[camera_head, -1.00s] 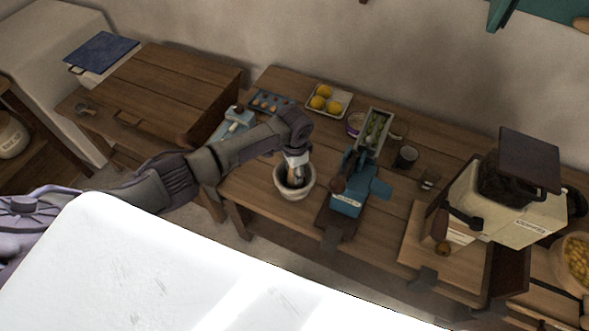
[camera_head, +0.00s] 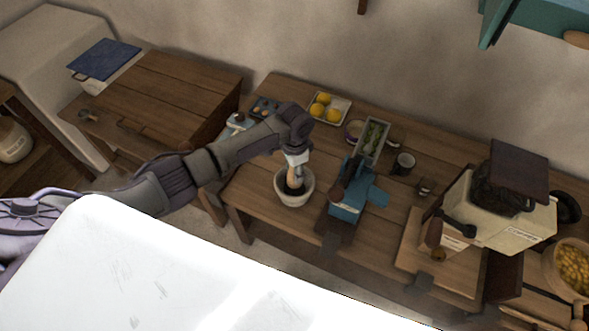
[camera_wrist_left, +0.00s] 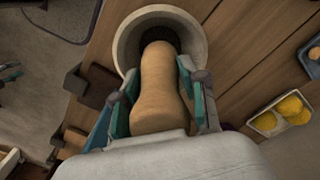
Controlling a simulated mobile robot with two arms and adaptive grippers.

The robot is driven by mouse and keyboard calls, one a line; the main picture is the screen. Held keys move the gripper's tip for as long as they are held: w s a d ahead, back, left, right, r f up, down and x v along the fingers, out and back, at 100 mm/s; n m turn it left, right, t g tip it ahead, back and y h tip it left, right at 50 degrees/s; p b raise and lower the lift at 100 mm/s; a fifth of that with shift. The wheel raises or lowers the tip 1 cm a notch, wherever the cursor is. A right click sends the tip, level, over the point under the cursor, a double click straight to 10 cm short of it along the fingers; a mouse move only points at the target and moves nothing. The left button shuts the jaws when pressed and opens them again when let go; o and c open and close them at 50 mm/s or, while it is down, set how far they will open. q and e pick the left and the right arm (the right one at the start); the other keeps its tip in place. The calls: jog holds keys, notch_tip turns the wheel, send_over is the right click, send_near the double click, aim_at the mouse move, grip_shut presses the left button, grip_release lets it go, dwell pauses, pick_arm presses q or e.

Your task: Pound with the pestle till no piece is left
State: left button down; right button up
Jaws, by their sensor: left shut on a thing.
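The pale stone mortar (camera_head: 294,188) stands on the wooden table near its front left. My left gripper (camera_head: 296,164) is above it, shut on the wooden pestle (camera_head: 294,180), whose lower end is inside the bowl. In the left wrist view, the fingers of my left gripper (camera_wrist_left: 160,103) lie on both sides of the thick pestle (camera_wrist_left: 158,85), and it points into the mortar (camera_wrist_left: 128,45). The mortar's inside is dark, and the pestle hides much of it, so I cannot tell what pieces lie there. My right gripper is not in view.
A blue device (camera_head: 348,196) stands close to the right of the mortar. Bare table (camera_head: 250,187) lies left of the mortar.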

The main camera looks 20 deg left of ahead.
pick_arm(q)
jog(key=shift+r, duration=3.55)
jog(key=shift+b, duration=0.3)
jog(key=s+r+n+b, duration=0.3)
jog(key=s+n+b, duration=0.5)
jog(key=s+b, duration=0.6)
jog(key=shift+s+a+r+n, duration=0.15)
jog(key=shift+s+r+n, duration=0.2)
jog(key=shift+s, duration=0.25)
